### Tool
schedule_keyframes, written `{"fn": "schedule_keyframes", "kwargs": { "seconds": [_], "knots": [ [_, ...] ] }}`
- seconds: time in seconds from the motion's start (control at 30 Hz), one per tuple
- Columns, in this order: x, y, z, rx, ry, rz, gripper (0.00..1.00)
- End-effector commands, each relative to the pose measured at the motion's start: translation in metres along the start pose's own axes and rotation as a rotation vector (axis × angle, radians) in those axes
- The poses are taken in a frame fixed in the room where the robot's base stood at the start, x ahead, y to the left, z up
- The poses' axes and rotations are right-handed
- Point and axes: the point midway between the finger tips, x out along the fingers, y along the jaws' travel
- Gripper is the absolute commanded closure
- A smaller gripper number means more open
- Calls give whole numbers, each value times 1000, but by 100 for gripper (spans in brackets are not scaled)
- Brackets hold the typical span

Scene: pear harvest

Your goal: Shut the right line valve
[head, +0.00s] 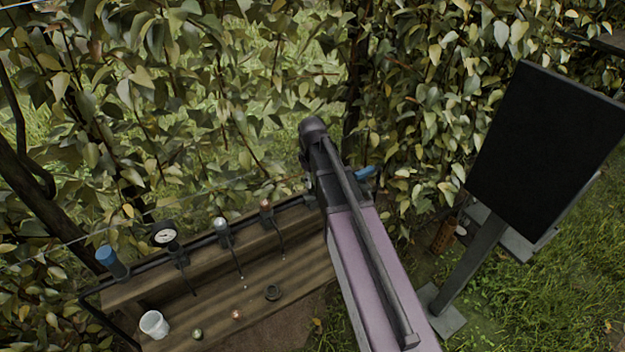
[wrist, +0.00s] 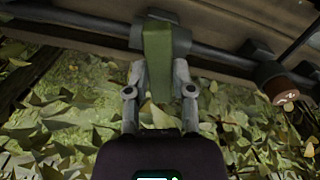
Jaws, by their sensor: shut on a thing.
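My gripper (wrist: 159,76) is shut on a green-looking valve lever (wrist: 157,48) in the wrist view, one finger on each side of it. The lever lies crosswise to a dark pipe (wrist: 215,50) that runs across the top of the view. In the head view my arm hides the gripper and most of the right valve; only a blue handle end (head: 365,173) sticks out to the right of the arm. I cannot tell whether this is the gripped lever. Another blue-topped valve (head: 107,257) is at the left end of the bench.
A brown-capped fitting (wrist: 285,88) is right of the gripper. A black panel (head: 545,145) stands at right. Leafy vines fill the back.

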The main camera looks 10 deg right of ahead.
Motion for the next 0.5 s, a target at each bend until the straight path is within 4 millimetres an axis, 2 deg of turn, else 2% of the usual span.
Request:
{"fn": "schedule_keyframes", "kwargs": {
  "seconds": [0.2, 0.5],
  "knots": [
    [0, 0, 0, 174, 2, 0, 100],
    [0, 0, 0, 311, 2, 0, 100]
  ]
}}
